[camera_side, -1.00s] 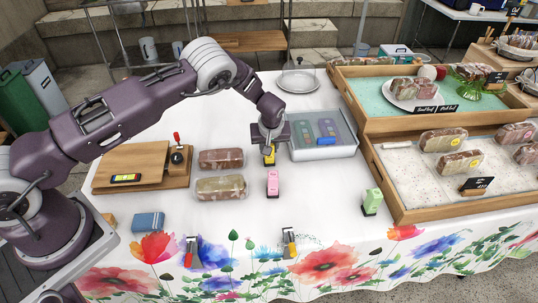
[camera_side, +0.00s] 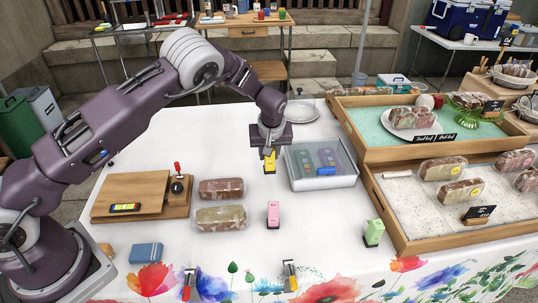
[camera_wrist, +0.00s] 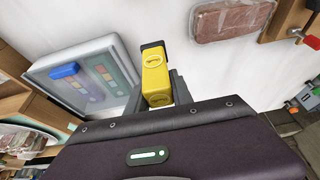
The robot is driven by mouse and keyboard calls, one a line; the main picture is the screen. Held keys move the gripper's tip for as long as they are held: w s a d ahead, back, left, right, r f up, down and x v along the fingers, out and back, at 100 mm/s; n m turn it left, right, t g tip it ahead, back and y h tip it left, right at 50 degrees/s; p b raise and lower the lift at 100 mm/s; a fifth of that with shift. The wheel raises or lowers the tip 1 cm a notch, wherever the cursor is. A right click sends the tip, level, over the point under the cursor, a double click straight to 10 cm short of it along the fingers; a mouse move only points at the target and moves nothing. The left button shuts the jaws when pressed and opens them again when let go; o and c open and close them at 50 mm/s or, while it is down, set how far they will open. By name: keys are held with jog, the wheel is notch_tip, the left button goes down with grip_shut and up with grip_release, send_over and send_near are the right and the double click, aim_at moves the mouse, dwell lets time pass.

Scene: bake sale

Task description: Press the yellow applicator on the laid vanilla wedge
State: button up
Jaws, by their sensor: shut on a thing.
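My gripper (camera_side: 269,150) is shut on the yellow applicator (camera_side: 269,161), held upright above the white cloth, left of the clear-lidded case. In the wrist view the yellow applicator (camera_wrist: 155,78) sits between the fingers (camera_wrist: 157,88), its dark end pointing away from the wrist. Two wrapped cake pieces lie left of my gripper: a reddish-brown one (camera_side: 221,188) behind and a paler beige one (camera_side: 220,217) in front. I cannot read which is vanilla. The reddish-brown one also shows in the wrist view (camera_wrist: 230,20).
The clear-lidded case (camera_side: 345,181) stands close right of my gripper. A pink applicator (camera_side: 273,215) and a green one (camera_side: 373,233) stand in front. A wooden board (camera_side: 130,190) with a red-handled tool lies left. Wooden trays (camera_side: 405,240) fill the right side.

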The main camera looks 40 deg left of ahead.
jog(key=o, duration=0.4)
grip_shut()
jog(key=s+a, duration=0.2)
jog(key=s, duration=1.2)
jog(key=shift+s+a+f, duration=0.1)
jog(key=shift+s+f, duration=0.05)
jog(key=shift+f, duration=0.7)
jog(key=shift+s+a+f, duration=0.1)
jog(key=shift+s+f, duration=0.05)
jog(key=shift+f, duration=0.75)
jog(key=shift+s+f, duration=0.15)
jog(key=shift+f, duration=0.7)
jog(key=shift+f, duration=0.4)
notch_tip(320, 180, up, 7)
